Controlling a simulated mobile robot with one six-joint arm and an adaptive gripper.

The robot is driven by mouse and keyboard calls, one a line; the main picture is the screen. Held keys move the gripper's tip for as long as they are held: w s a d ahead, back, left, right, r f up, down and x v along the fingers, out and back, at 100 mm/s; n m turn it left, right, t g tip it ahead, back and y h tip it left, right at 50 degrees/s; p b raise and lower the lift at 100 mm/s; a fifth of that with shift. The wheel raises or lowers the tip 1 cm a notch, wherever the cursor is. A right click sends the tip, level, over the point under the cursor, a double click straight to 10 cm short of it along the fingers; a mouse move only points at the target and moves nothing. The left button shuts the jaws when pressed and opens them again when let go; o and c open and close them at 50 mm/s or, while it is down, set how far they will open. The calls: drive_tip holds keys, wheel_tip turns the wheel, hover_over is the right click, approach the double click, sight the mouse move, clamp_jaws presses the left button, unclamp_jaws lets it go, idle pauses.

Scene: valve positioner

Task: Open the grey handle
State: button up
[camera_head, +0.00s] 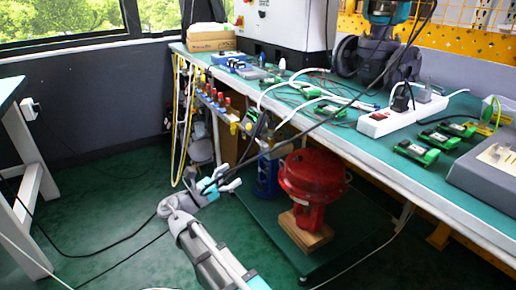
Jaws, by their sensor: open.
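My gripper (230,177) is open and empty at the end of my arm, which reaches in from the bottom of the head view. It is in front of the bench, left of a red valve actuator (316,177) on a wooden block (305,231). A blue part (268,178) stands behind, between the gripper and the actuator. A small dark device with yellow parts (259,128) shows at the bench edge above. I cannot clearly make out a grey handle; it may be hidden or too small to tell.
The green bench (345,133) runs along the right, with a white power strip (402,117), green circuit boards (416,151) and cables on it. Yellow and white hoses (178,120) hang at its far end. A thin black cable crosses near my gripper. The green floor (115,205) at left is mostly open.

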sight(261, 146)
drive_tip(key=shift+a+r+h, duration=0.35)
drive_tip(key=shift+a+h, duration=0.05)
drive_tip(key=shift+a, duration=0.45)
drive_tip(key=shift+s+a+n+t, duration=0.1)
drive_tip(key=shift+s+n+t, duration=0.05)
drive_tip(key=shift+n+t, duration=0.2)
drive_tip(key=shift+r, duration=0.1)
drive_tip(key=shift+f+p+x, duration=0.1)
drive_tip(key=shift+p+x, duration=1.2)
drive_tip(key=shift+x, duration=2.15)
drive_tip(key=shift+f+p+x, duration=0.15)
drive_tip(key=shift+p+x, duration=1.15)
drive_tip(key=shift+x, duration=2.1)
drive_tip(key=c, duration=1.2)
drive_tip(key=shift+o, duration=0.2)
